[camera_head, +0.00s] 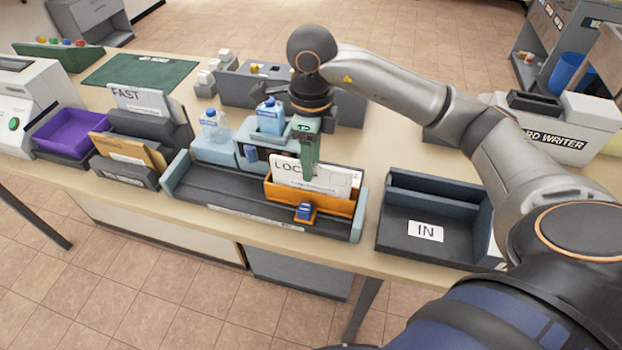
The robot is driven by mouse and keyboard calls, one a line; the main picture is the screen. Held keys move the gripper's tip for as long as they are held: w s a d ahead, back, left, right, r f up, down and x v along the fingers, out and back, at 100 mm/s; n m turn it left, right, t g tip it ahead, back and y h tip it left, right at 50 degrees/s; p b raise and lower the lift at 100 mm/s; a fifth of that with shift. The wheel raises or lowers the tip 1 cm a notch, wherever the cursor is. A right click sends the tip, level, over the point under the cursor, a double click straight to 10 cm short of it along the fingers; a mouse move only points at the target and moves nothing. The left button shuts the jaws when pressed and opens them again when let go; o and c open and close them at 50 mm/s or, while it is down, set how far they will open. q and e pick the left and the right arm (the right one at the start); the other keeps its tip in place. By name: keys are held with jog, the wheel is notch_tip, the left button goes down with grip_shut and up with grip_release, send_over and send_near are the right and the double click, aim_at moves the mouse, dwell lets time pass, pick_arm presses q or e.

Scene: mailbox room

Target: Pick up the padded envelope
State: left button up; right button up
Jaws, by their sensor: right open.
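A tan envelope with a white label (122,149), which looks like the padded envelope, stands tilted in a dark grey holder (130,177) at the left of the table. My right gripper (308,168) points down over the middle of the table, well to the right of that envelope. Its green fingers overlap the white card lettered "LOC..." (338,178) in the picture, and I cannot tell if they touch it. I see nothing held between them. The card stands in an orange holder (325,204). My left gripper is out of view.
A purple-lined tray (75,128) and a "FAST" card (140,100) stand near the envelope. Blue bottles (270,117) stand behind the long dark tray (225,203). An "IN" tray (395,228) is at the right. A green mat (140,72) lies at the back left.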

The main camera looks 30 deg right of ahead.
notch_tip(320, 180, down, 2)
jog(key=shift+f, duration=0.1)
grip_shut()
dwell(0.4)
